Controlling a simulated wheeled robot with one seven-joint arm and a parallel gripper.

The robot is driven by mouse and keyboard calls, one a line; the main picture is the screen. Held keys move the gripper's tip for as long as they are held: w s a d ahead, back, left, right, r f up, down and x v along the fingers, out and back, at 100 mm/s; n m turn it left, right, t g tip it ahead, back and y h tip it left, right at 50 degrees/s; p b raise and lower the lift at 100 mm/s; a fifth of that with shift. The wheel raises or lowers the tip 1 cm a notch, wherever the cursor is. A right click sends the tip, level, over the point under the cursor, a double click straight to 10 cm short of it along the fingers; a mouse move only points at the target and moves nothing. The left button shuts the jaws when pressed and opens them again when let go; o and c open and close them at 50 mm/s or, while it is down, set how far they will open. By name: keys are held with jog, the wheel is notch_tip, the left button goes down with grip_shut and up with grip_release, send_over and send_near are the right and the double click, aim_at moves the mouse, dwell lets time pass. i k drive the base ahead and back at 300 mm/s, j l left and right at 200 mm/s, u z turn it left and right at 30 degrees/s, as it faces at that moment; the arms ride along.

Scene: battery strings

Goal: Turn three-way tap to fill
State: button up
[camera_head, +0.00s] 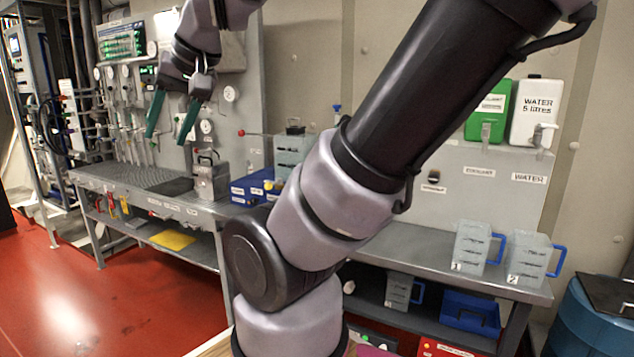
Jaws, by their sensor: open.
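My gripper (168,138) hangs at the upper left with its two green fingers spread apart and nothing between them. It is in front of the wall panel (255,85), above the left bench in the picture. Several gauges and clear vertical tubes (127,110) line the panel to the left of the fingers. I cannot make out for sure which fitting is the three-way tap. A small red-ended lever (242,132) sticks out from the wall to the right of the gripper. My arm crosses the middle of the view and hides part of the wall and benches.
A grey box with a handle (210,178) stands on the left bench (150,198). A blue box (252,187) is right of it. On the right are two clear jugs (470,250) (526,262), a green container (488,112) and a white water container (537,110). Red floor (110,295) is open at left.

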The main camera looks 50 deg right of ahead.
aim_at(268, 185)
jog(key=z, duration=1.15)
jog(key=i+j, duration=0.2)
jog(key=i, duration=0.15)
jog(key=i+j+z, duration=0.15)
jog(key=i, duration=0.25)
